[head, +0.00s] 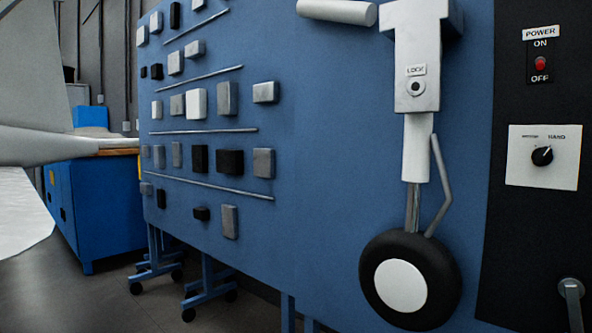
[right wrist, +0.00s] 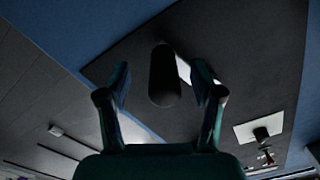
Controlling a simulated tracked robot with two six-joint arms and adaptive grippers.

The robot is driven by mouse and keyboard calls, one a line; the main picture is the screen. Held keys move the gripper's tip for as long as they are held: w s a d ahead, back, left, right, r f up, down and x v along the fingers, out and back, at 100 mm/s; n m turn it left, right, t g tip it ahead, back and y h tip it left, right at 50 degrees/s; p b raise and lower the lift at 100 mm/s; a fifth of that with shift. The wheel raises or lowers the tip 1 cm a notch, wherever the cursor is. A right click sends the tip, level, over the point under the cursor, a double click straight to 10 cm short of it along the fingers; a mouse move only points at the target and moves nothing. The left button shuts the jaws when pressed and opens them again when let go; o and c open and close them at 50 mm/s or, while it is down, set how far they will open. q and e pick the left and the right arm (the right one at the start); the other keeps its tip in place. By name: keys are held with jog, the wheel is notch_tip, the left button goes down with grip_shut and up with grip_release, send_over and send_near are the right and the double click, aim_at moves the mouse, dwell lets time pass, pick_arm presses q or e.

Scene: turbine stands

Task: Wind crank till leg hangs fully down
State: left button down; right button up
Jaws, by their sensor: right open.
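The landing gear leg (head: 416,150) hangs straight down on the blue panel in the head view, with its black tyre and white hub wheel (head: 402,286) at the bottom. A label that seems to read LOCK sits above a round dark fitting (head: 415,87) on it. The grey crank (head: 571,291) is at the lower right edge, partly cut off. In the right wrist view my right gripper (right wrist: 161,70) is open, fingers on either side of a dark cylindrical crank handle (right wrist: 165,82). I cannot tell whether they touch it. My left gripper is not in view.
A black control strip carries a red power light (head: 540,63) and a selector knob (head: 542,156). The blue panel (head: 320,170) holds several small blocks and rods. A blue cabinet (head: 100,205) stands behind at left. A large pale shape (head: 25,110) fills the left edge.

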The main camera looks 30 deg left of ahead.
jog(key=shift+b+v, duration=0.4)
jog(key=shift+v, duration=0.7)
jog(key=b+v, duration=0.1)
jog(key=v, duration=0.3)
jog(key=shift+s+a, duration=0.1)
jog(key=shift+s, duration=0.25)
